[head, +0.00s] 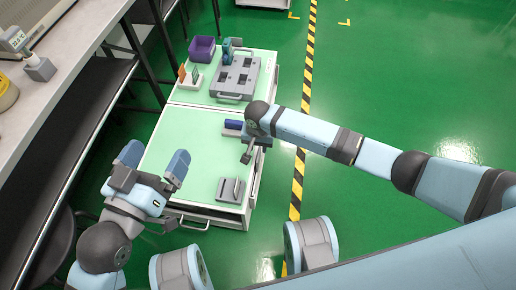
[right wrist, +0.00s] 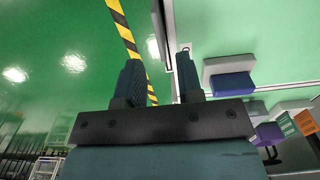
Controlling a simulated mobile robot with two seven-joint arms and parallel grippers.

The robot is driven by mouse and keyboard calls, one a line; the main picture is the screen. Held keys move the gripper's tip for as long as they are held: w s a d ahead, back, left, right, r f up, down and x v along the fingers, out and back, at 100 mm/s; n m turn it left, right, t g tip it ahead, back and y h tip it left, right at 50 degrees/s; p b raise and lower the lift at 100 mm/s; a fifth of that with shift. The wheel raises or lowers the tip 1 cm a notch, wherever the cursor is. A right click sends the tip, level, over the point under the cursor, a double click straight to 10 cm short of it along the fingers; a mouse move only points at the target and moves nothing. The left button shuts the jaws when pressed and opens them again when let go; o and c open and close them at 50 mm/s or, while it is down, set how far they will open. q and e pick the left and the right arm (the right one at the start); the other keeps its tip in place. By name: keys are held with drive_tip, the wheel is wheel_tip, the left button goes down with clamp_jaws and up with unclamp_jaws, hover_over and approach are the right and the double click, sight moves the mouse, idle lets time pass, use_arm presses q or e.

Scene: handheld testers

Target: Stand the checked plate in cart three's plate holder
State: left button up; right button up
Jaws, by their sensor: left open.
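No checked pattern can be made out on any plate. A grey block with a thin upright piece (head: 230,190) stands on the near cart (head: 185,150); I cannot tell whether the piece is a plate. An orange plate (head: 182,74) and a green plate (head: 195,75) stand in a pale holder on the far cart; the orange plate (right wrist: 288,125) and green plate (right wrist: 307,122) also show in the right wrist view. My left gripper (head: 154,160) is open and empty above the near cart's left side. My right gripper (head: 246,155) is over its right edge; its fingers (right wrist: 158,80) are apart with nothing seen gripped.
A blue block (head: 233,125) sits in a pale holder beside my right gripper. The far cart carries a purple bin (head: 202,49), a grey fixture (head: 236,77) and a teal tester (head: 227,50). A workbench (head: 75,50) runs along the left. The green floor (head: 400,90) at right is clear.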

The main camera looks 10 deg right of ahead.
use_arm(q)
drive_tip(key=shift+a+r+t+p, duration=0.1)
drive_tip(key=shift+r+t+p, duration=0.45)
drive_tip(key=shift+r, duration=0.65)
use_arm(e)
drive_tip(key=shift+r, duration=1.8)
